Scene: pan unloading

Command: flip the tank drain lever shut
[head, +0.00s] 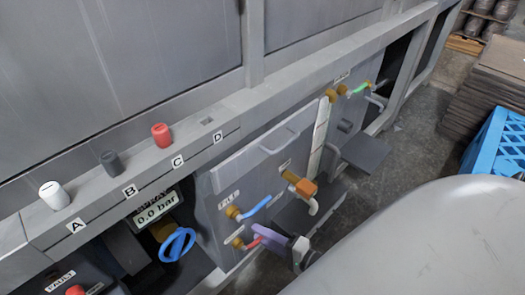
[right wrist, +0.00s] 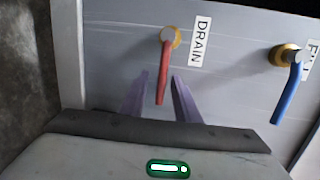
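The drain lever is a red handle (head: 250,243) on a brass valve low on the tank's front panel. In the right wrist view the red handle (right wrist: 163,85) sits beside the DRAIN label and sticks out along the panel toward my gripper. My right gripper (head: 270,238) has purple fingers and is at the lever's free end. In the right wrist view its fingers (right wrist: 159,80) are apart, one on each side of the handle, with a visible gap on both sides. My left gripper is not in view.
The blue fill lever (head: 256,207) is just above the drain lever. An orange-capped fitting (head: 305,187) is to the upper right, a blue handwheel (head: 177,244) to the left. Grey step plates (head: 365,152) jut out from the panel. A blue crate (head: 495,145) stands far right.

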